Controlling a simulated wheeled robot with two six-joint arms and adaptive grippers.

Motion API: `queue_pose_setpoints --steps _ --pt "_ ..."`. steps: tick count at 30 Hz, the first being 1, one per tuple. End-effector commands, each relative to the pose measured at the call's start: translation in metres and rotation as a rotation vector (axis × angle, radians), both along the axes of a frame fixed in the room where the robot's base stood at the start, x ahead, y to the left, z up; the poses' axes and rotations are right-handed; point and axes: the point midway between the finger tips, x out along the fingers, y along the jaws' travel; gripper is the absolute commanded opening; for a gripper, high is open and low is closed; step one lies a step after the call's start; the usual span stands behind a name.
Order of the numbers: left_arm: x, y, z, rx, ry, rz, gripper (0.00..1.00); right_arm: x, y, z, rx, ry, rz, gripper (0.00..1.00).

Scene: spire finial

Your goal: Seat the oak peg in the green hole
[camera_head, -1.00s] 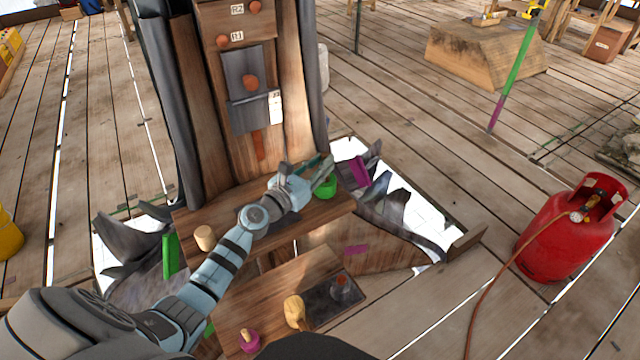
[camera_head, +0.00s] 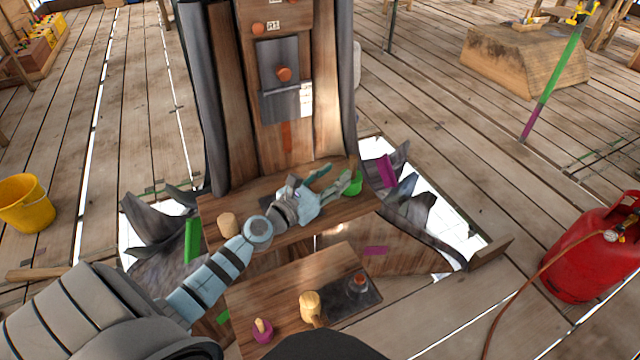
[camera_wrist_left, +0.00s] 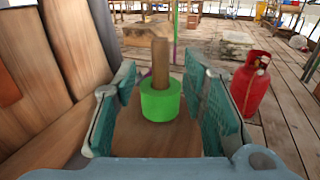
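The oak peg (camera_wrist_left: 161,60) stands upright in the green collar (camera_wrist_left: 160,103) in the left wrist view, with the collar's rim around its lower part. How deep it sits is hidden. In the head view the green collar (camera_head: 354,185) is at the right end of the wooden shelf, partly behind a finger. My left gripper (camera_head: 336,178) reaches over the shelf from the left. Its teal-padded fingers (camera_wrist_left: 168,88) are spread on either side of the collar and peg, with visible gaps, holding nothing. My right gripper is not in view.
A short wooden cylinder (camera_head: 228,224) stands at the shelf's left end. The lower board (camera_head: 270,285) bears a mallet (camera_head: 310,306), a magenta collar with a peg (camera_head: 262,331) and a dark plate. The tall panel (camera_head: 283,140) rises behind. A red gas cylinder (camera_head: 590,250) stands right.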

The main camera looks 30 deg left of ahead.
Motion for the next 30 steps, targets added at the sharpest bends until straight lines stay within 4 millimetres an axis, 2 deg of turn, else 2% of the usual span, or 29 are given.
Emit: queue_pose_setpoints --steps 1,4,9,25,28,29,30 --pt "-0.015 0.002 -0.002 0.003 0.005 -0.004 0.39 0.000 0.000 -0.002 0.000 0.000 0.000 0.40" --pt "-0.040 0.005 -0.003 0.002 0.004 -0.005 0.39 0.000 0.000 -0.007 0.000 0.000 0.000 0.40" --pt "-0.063 0.010 -0.003 0.001 0.001 -0.002 0.39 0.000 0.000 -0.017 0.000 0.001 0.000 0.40" --pt "-0.065 0.009 0.000 0.001 0.000 -0.003 0.39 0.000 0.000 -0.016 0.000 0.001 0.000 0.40" --pt "-0.071 -0.006 -0.003 0.089 -0.007 -0.051 0.39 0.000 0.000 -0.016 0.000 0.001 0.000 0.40" --pt "-0.075 -0.018 -0.005 0.155 -0.013 -0.087 0.39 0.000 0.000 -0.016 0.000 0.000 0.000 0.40" --pt "-0.083 -0.038 -0.009 0.279 -0.026 -0.152 0.39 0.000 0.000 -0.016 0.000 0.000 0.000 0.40"
